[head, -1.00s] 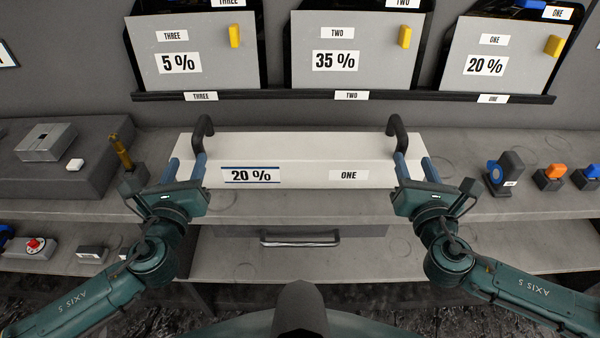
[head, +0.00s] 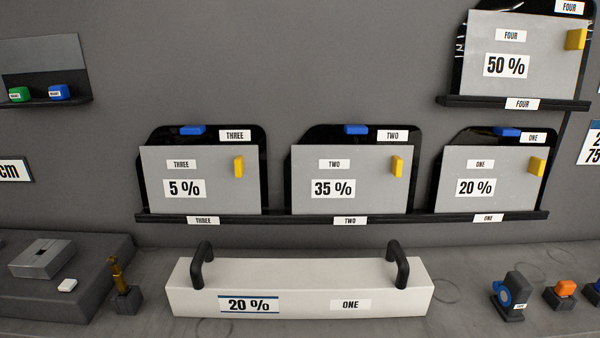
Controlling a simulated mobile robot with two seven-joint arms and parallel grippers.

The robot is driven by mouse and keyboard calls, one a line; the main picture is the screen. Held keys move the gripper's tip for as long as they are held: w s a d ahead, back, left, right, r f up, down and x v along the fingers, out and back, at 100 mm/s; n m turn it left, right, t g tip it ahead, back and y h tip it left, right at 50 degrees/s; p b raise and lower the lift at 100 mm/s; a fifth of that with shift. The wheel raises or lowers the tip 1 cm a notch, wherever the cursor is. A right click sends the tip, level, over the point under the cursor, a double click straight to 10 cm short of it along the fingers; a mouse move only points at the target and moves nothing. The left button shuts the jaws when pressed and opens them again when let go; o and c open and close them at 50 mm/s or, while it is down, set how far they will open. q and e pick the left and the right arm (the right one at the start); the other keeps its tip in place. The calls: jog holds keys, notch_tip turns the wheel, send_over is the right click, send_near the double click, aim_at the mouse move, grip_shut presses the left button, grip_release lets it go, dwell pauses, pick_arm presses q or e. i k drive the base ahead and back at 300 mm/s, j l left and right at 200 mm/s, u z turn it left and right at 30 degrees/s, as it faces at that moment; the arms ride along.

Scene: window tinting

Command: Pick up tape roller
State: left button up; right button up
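A dark upright holder with a round blue roll on its side (head: 503,295), the likeliest tape roller, stands on the bench at the right. Its small white label is too small to read. Neither of my grippers shows in the head view now. The long white box (head: 300,276) labelled "20 %" and "ONE" rests on the bench in the middle, with two black handles standing up from it.
An orange-topped block (head: 561,293) and a blue-topped block (head: 594,290) stand to the right of the holder. A brass-coloured tool (head: 118,273) stands in a dark base left of the box. Grey film panels stand in wall racks behind.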

aim_at(514, 291)
jog(key=z, duration=1.35)
